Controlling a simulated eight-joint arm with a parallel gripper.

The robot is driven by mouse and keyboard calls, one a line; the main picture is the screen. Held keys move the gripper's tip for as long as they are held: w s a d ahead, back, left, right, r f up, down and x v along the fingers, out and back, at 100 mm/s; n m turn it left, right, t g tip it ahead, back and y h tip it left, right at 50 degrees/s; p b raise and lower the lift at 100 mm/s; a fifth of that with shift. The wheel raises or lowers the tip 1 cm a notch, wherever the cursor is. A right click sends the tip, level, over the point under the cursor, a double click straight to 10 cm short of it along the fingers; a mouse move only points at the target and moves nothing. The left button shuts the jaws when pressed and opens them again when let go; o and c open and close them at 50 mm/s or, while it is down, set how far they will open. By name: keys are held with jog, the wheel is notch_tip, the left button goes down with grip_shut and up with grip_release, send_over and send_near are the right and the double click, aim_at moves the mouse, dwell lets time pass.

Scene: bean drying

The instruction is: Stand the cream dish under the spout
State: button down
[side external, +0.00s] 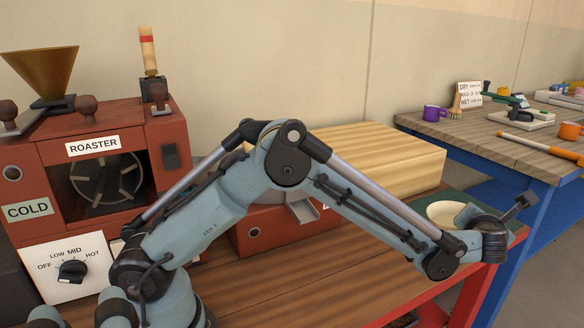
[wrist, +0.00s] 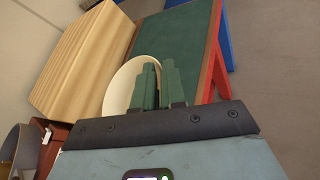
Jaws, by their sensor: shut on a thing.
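The cream dish (side external: 443,211) is at the right end of the red-edged bench, by the green mat (wrist: 190,38). In the wrist view the dish (wrist: 119,90) shows behind and left of my gripper's two green fingers. My gripper (wrist: 159,68) is shut on the dish's rim, with the fingers close together. They hide part of the dish; whether it touches the mat is unclear. The metal spout (side external: 303,209) juts from the low red machine (side external: 262,232) at mid-bench, well left of the dish. My arm partly covers that machine.
A pale wooden box (side external: 385,155) stands behind the spout and left of the dish. The red roaster (side external: 105,120) with its brass funnel (side external: 42,68) is at the left. A blue-legged table (side external: 470,140) with a purple mug (side external: 434,113) is behind right. The bench front (side external: 330,285) is clear.

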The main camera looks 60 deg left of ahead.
aim_at(451, 217)
jog(key=w+a+f, duration=0.2)
jog(key=a, duration=0.1)
jog(key=w+a+f, duration=0.2)
jog(key=a, duration=0.1)
jog(key=w+a+f, duration=0.2)
jog(key=a+f, duration=0.1)
jog(key=shift+a, duration=0.4)
jog(key=shift+a+f, duration=0.1)
jog(key=shift+f, duration=1.7)
jog(key=c, duration=1.2)
grip_release()
